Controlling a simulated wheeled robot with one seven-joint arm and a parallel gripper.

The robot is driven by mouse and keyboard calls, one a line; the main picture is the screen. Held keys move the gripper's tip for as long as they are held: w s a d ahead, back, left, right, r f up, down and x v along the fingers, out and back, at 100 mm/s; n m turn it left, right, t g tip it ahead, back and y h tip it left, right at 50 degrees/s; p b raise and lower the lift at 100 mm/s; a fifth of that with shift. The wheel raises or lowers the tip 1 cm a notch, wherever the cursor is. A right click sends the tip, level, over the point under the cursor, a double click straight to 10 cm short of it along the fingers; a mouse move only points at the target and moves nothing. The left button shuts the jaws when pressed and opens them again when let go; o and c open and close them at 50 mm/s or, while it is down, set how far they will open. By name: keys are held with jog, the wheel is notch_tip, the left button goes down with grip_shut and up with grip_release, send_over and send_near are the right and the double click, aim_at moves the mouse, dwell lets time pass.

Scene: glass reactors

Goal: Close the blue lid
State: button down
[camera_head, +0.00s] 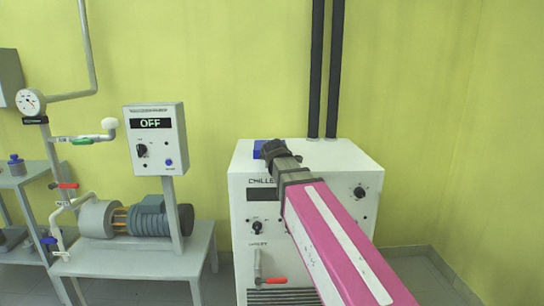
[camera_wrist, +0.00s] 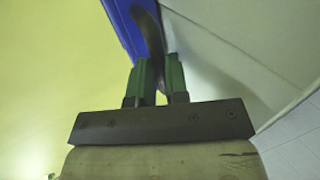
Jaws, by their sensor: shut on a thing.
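The blue lid (camera_head: 259,147) shows as a small blue patch on top of the white chiller (camera_head: 308,153), near its left end. My arm hides most of it. In the wrist view the blue lid (camera_wrist: 126,22) is a long blue strip beyond the fingertips. My gripper (camera_wrist: 158,72) has its two green fingers shut on a grey curved piece (camera_wrist: 151,32) beside the blue strip. I cannot tell how this piece joins the lid, nor how far the lid stands open. In the head view my dark gripper (camera_head: 272,150) is over the chiller top.
Two dark vertical pipes (camera_head: 325,70) stand behind the chiller. A red-handled valve (camera_head: 274,280) sticks out of its front. To the left are a control box reading OFF (camera_head: 155,138) and a pump (camera_head: 150,218) on a grey bench (camera_head: 140,264). Floor shows at the right.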

jog(key=c, duration=1.1)
grip_release()
jog(key=shift+s, duration=0.1)
